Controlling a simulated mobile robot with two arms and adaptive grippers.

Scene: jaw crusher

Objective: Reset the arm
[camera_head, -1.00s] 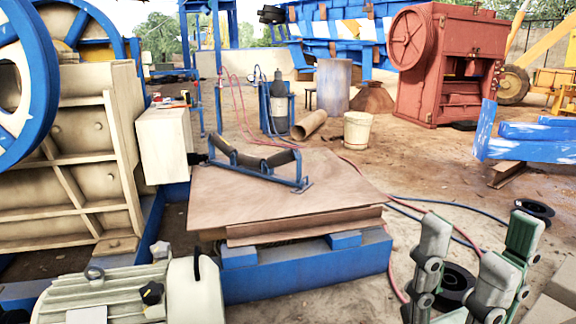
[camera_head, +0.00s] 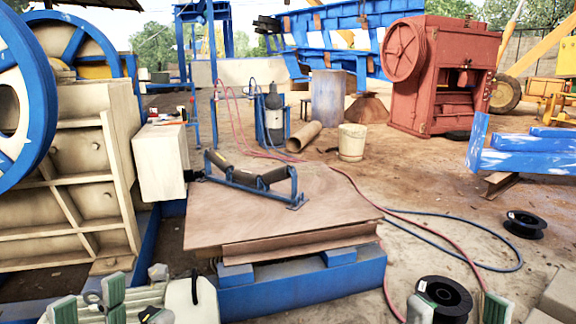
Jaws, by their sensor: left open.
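My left gripper (camera_head: 88,300) shows at the bottom left, with its green-padded fingertips apart and nothing seen between them. It appears in front of the cream motor (camera_head: 182,300). My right gripper (camera_head: 458,308) shows only its fingertips at the bottom edge on the right. They are apart, with the black cable spool (camera_head: 443,292) behind them in the picture. Both arms and the rest of both grippers are out of the frame.
The jaw crusher (camera_head: 65,150) with blue flywheels stands at the left. A roller frame (camera_head: 250,180) lies on a brown board (camera_head: 325,205) over a blue base (camera_head: 300,288). Hoses (camera_head: 440,222) and another spool (camera_head: 524,224) lie on the ground at right.

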